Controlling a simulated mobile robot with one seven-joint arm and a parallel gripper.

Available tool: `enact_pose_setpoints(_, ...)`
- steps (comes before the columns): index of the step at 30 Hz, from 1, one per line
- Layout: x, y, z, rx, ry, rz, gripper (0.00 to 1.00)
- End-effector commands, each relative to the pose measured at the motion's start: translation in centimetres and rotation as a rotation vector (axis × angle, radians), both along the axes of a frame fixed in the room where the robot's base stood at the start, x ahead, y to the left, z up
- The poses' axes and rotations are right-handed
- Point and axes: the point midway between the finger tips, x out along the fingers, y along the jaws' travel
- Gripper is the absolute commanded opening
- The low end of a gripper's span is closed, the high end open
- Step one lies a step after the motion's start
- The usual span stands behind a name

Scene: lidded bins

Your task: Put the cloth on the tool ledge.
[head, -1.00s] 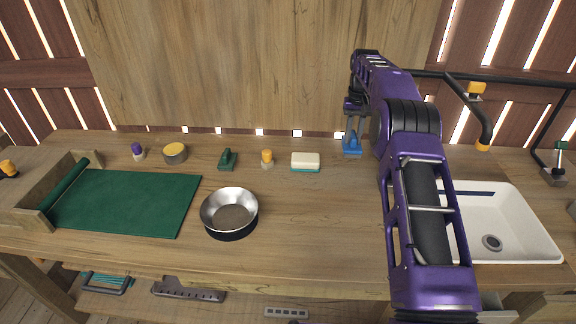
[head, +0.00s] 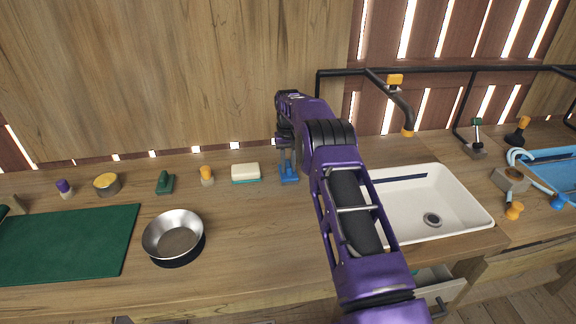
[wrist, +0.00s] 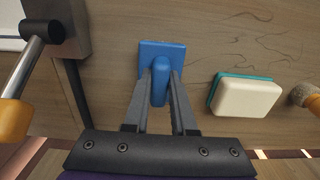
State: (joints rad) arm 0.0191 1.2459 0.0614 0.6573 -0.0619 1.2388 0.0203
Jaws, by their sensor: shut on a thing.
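A small blue piece (head: 289,175) with a flat square base and a raised, rounded middle is at the back of the counter; I take it for the cloth. It also shows in the wrist view (wrist: 160,60). My gripper (head: 286,160) points down and is shut on its raised middle, with one finger on each side in the wrist view (wrist: 160,90). The base is at or just above the wood; I cannot tell whether it touches. I cannot make out which surface is the tool ledge.
A white soap block on a teal base (head: 245,173) lies just left of the blue piece. The white sink (head: 470,210) is to the right, under a black tap (head: 400,105). A metal bowl (head: 173,236) and a green mat (head: 70,245) are at the left. Bare wood lies between.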

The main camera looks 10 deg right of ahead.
Motion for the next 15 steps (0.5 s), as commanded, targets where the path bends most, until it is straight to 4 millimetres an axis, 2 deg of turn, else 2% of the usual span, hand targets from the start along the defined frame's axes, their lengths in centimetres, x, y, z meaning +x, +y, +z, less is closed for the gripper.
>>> enact_pose_setpoints(6, 0.0, 0.01, -0.42, 0.0, 0.0, 0.0, 0.0)
enact_pose_setpoints(7, 0.0, 0.01, -0.33, 0.0, 0.0, 0.0, 0.28)
enact_pose_setpoints(9, -0.01, 0.01, -0.3, 0.0, 0.0, 0.0, 0.4)
enact_pose_setpoints(12, -0.01, 0.01, -0.31, 0.0, 0.0, 0.0, 0.54)
enact_pose_setpoints(15, -0.01, 0.01, -0.31, 0.0, 0.001, 0.0, 0.54)
